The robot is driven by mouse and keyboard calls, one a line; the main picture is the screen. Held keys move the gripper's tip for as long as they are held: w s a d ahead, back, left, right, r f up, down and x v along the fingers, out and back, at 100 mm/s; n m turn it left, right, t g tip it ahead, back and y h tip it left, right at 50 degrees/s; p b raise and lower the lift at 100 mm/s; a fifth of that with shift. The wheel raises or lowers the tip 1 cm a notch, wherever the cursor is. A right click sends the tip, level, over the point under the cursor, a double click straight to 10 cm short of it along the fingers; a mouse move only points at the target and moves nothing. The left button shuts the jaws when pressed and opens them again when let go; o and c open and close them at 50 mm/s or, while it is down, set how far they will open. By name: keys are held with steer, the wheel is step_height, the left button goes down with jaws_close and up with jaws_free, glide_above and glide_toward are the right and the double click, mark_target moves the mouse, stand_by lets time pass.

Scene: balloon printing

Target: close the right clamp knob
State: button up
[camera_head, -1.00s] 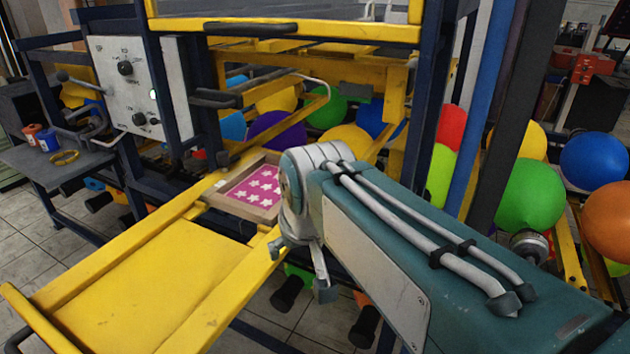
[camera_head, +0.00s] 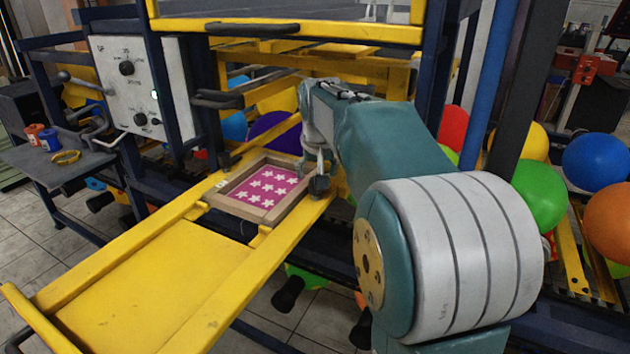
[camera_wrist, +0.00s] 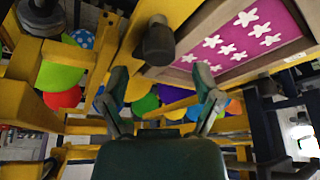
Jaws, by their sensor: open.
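The right clamp knob is a dark rounded knob (camera_head: 319,185) on the right yellow rail, beside the wooden frame (camera_head: 222,202) that holds a pink sheet with white stars (camera_head: 262,187). In the wrist view the dark knob (camera_wrist: 159,43) stands just beyond the fingertips, roughly centred between them. My gripper (camera_wrist: 162,84) is open, with its two fingers spread and nothing between them. I see no contact with the knob. In the head view my arm reaches down to the knob, and its links hide most of the gripper.
A yellow tray (camera_head: 160,285) extends toward the front left. A control panel (camera_head: 130,85) and dark handles (camera_head: 217,99) stand at the left. Colourful balloons (camera_head: 540,193) fill the right and the space under the machine. A blue post (camera_head: 484,85) rises right of my arm.

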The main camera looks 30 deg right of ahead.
steer(key=shift+x, duration=1.8)
jaws_close()
steer(key=n+y, duration=0.1)
steer(key=n, duration=0.3)
steer(key=shift+f+n+y, duration=0.1)
steer(key=shift+n+y, duration=0.2)
steer(key=shift+y, duration=0.1)
steer(key=n+y, duration=0.1)
steer(key=n, duration=0.3)
steer(key=shift+d+n+y, duration=0.1)
steer(key=shift+n+y, duration=0.2)
steer(key=shift+y, duration=0.1)
steer(key=n+g+y, duration=0.1)
steer(key=n, duration=0.3)
steer(key=shift+n, duration=0.3)
steer(key=shift+n+g+y, duration=0.6)
steer(key=shift+n+g, duration=0.1)
steer(key=shift+n, duration=1.4)
